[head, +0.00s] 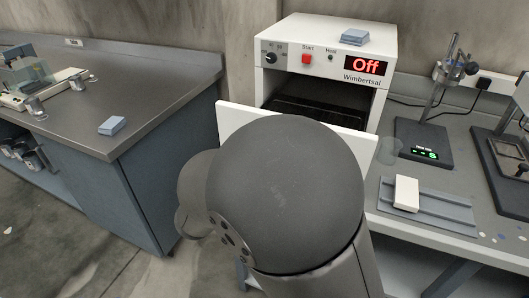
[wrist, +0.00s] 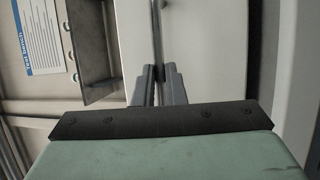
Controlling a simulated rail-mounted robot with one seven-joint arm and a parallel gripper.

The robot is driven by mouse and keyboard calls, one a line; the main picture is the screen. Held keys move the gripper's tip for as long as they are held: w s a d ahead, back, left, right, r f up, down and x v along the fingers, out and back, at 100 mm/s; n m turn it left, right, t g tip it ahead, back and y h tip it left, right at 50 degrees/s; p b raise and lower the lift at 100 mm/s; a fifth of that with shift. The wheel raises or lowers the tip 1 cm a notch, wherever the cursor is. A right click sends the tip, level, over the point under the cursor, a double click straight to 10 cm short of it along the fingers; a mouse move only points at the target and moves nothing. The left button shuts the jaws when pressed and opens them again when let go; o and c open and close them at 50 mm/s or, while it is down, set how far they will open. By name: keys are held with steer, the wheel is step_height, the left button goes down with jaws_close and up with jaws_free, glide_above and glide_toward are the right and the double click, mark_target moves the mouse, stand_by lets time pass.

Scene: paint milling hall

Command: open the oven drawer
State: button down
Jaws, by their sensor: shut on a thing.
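The white oven (head: 322,35) stands on the bench at the back of the head view, with a red "Off" display. Its drawer front (head: 237,118) is a white panel standing out from the oven body, and the dark interior (head: 315,102) shows above and behind it. In the wrist view, my gripper (wrist: 160,73) is shut on the drawer's thin metal handle (wrist: 156,30), against the white drawer front (wrist: 208,50). In the head view my arm covers the gripper, the handle and much of the drawer front.
A blue-grey block (head: 355,36) lies on the oven top. To the right are a stand with a lit display (head: 425,154) and a cream block (head: 406,193) on a railed plate. A dark-topped bench (head: 150,85) stands left, with floor between the benches.

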steer(key=shift+s, duration=0.15)
steer(key=c, duration=1.5)
jaws_free()
steer(key=shift+a, duration=0.15)
steer(key=b+v, duration=0.1)
steer(key=v, duration=1.6)
steer(key=shift+s+b, duration=0.2)
steer(key=shift+b, duration=0.1)
